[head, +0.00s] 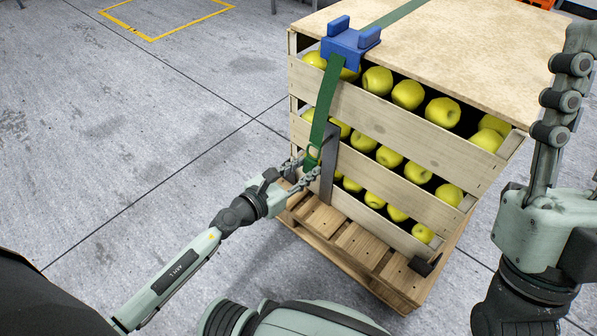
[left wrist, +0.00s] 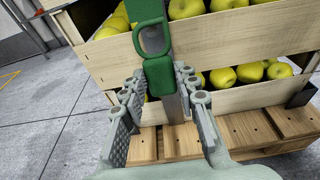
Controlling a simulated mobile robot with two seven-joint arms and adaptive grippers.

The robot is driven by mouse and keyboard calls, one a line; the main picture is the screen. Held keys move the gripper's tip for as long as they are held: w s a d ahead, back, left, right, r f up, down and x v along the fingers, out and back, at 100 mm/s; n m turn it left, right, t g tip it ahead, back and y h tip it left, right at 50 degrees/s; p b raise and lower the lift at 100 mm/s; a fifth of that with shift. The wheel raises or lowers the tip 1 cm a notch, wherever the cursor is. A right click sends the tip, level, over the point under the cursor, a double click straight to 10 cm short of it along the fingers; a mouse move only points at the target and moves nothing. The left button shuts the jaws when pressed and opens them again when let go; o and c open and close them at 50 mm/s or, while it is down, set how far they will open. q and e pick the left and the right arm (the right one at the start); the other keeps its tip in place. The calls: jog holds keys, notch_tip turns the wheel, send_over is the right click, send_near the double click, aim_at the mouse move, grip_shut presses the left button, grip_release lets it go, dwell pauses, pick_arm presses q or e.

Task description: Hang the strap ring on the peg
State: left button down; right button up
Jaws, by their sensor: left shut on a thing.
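The strap ring (head: 313,152) sits near the lower end of the green strap (head: 323,100), which hangs down the crate's near left corner. In the left wrist view the ring (left wrist: 153,40) is a green D-shaped loop with a short green tab below it. My left gripper (head: 303,170) is shut on that tab, its fingers (left wrist: 162,86) on either side, just below the ring. A grey upright plate (head: 329,165) stands right beside the ring against the crate; a small dark peg (head: 328,136) seems to stick out from it. I cannot see the peg inside the ring.
The wooden crate (head: 400,120) full of yellow-green apples stands on a pallet (head: 345,240). A blue corner piece (head: 350,42) guides the strap over its top board (head: 470,45). A dark bracket (head: 425,266) sits at the lower right. Open floor (head: 120,120) lies left.

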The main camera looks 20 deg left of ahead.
aim_at(308, 166)
pick_arm(q)
jog(key=shift+r+x, duration=0.25)
jog(key=shift+x, duration=1.05)
jog(key=shift+w+d+f, duration=0.1)
jog(key=shift+w+f, duration=0.1)
jog(key=shift+w, duration=0.05)
jog(key=shift+w+d+f, duration=0.1)
jog(key=shift+w+f, duration=0.15)
jog(key=shift+w, duration=0.1)
